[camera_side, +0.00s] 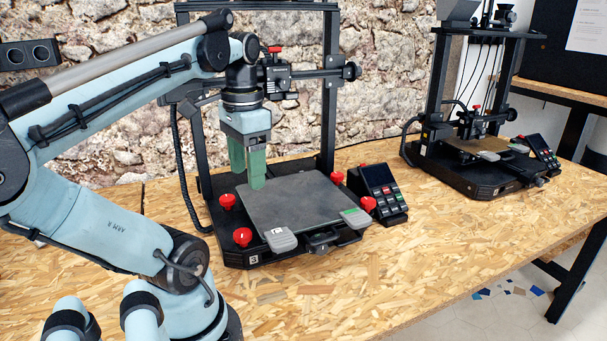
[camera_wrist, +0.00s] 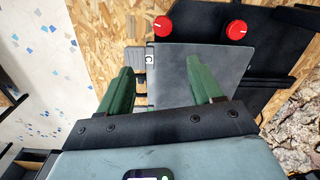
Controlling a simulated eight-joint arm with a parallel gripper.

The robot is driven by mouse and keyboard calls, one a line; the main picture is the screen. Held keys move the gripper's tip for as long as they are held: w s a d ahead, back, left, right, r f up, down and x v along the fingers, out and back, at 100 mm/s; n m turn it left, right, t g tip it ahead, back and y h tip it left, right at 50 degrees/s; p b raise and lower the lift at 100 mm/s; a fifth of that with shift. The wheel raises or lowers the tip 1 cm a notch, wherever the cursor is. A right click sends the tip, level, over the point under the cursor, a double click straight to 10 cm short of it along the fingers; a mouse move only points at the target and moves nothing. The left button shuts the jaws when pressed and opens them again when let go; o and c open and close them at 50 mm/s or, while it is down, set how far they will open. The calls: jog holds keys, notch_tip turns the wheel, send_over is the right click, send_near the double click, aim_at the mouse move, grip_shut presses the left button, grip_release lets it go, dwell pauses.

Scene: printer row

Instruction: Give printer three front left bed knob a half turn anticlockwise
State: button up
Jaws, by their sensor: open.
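Printer three (camera_side: 253,258) bears a "3" label on its front left corner. Its front left bed knob (camera_side: 242,237) is red and sits left of the grey bed plate (camera_side: 310,205). It also shows near the top of the wrist view (camera_wrist: 163,26). The red rear left knob (camera_side: 227,201) is behind it, and is on the right in the wrist view (camera_wrist: 237,29). My gripper (camera_side: 257,186) points down with green fingers over the left part of the plate. In the wrist view its fingers (camera_wrist: 161,66) are apart and empty, with both knobs beyond the tips.
Two more red knobs (camera_side: 338,177) (camera_side: 368,204) are on the printer's right side, beside a control box (camera_side: 382,190). The printer's upright frame (camera_side: 329,110) and print head (camera_side: 276,73) are close to my gripper. Another printer (camera_side: 475,150) stands at the right. Bare board (camera_side: 400,260) lies in front.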

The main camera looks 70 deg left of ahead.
aim_at(242, 233)
jog(key=f, duration=0.4)
jog(key=s+f, duration=0.1)
jog(key=f, duration=0.3)
jog(key=s+f, duration=0.1)
jog(key=f, duration=0.4)
jog(key=shift+a, duration=0.35)
jog(key=c, duration=1.1)
jog(key=shift+o, duration=0.2)
jog(key=n, duration=0.5)
